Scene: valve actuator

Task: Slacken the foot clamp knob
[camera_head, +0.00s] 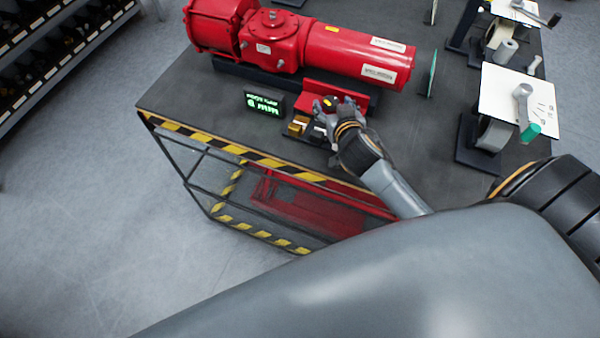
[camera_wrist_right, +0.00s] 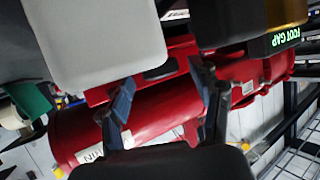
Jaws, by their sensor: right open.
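My right gripper (camera_head: 330,106) is low over the near side of the bench, in front of the red valve actuator (camera_head: 300,42). A display reading FOOT GAP (camera_wrist_right: 285,38) is at the upper right of the wrist view. My left gripper is not in view.
A dark box with green text (camera_head: 264,103) and a small gold block (camera_head: 298,125) stand left of the gripper. A stand with a white plate and crank (camera_head: 520,100) is at the right. The bench's near edge has yellow-black stripes (camera_head: 230,148). The bench's left end is bare.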

